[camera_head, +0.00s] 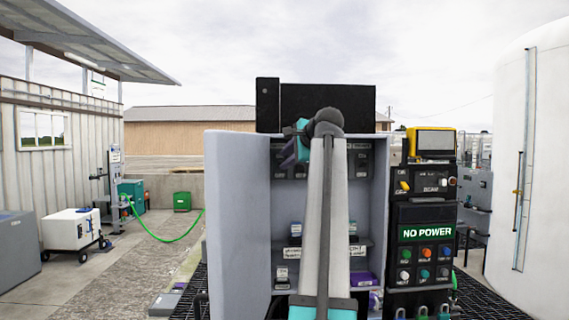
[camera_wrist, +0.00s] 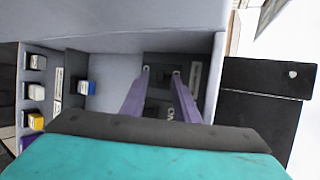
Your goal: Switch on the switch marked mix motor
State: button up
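The mix motor marking cannot be read in either view. In the wrist view, my gripper (camera_wrist: 161,72) has two purple fingers, apart, with nothing visible held between them. They point into a grey cabinet (camera_wrist: 130,35) at a dark panel (camera_wrist: 162,92) with pale lettering too small to read. Contact with the panel cannot be told. A blue-and-white switch block (camera_wrist: 86,88) is left of the fingers. Yellow-and-white (camera_wrist: 36,122) and white blocks (camera_wrist: 36,92) are farther left.
Right of the cabinet stands a black control panel with a NO POWER screen (camera_head: 426,232) and several coloured buttons. A yellow-framed device (camera_head: 432,142) is above it. A black box (camera_head: 350,101) tops the cabinet. A white tank (camera_head: 545,170) is at far right. Open ground lies left.

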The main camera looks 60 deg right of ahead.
jog(key=p+v, duration=0.1)
jog(key=v, duration=1)
jog(key=shift+s+a+r, duration=0.15)
jog(key=shift+s, duration=0.2)
dwell(0.4)
